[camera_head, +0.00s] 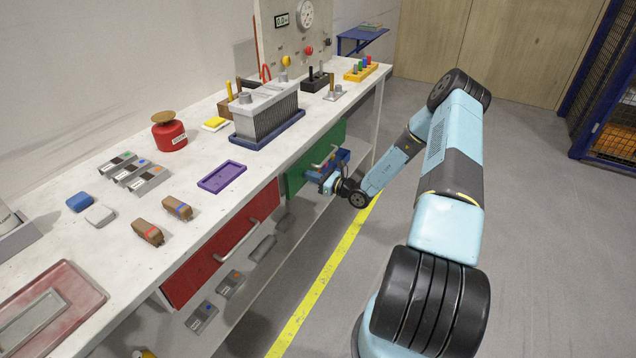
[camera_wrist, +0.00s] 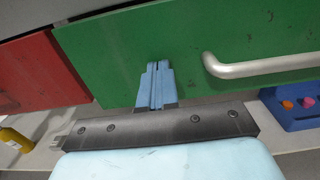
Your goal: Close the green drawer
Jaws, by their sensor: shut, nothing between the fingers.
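The green drawer (camera_head: 296,177) is under the workbench top, beyond the red drawer, with a silver bar handle on its front. In the wrist view its green front (camera_wrist: 110,55) fills the upper middle and its handle (camera_wrist: 260,67) is at the right. My gripper (camera_wrist: 158,68) has its blue fingers together and empty. The fingertips are at the green front, left of the handle, touching it or very close. How far the drawer stands out, if at all, is hard to tell. The head view shows my arm reaching to this front from the right.
The red drawer (camera_head: 215,250) is left of the green one. The bench top (camera_head: 120,228) carries a purple tray (camera_head: 222,177), a red canister (camera_head: 169,132) and other items. The floor right of my arm is clear.

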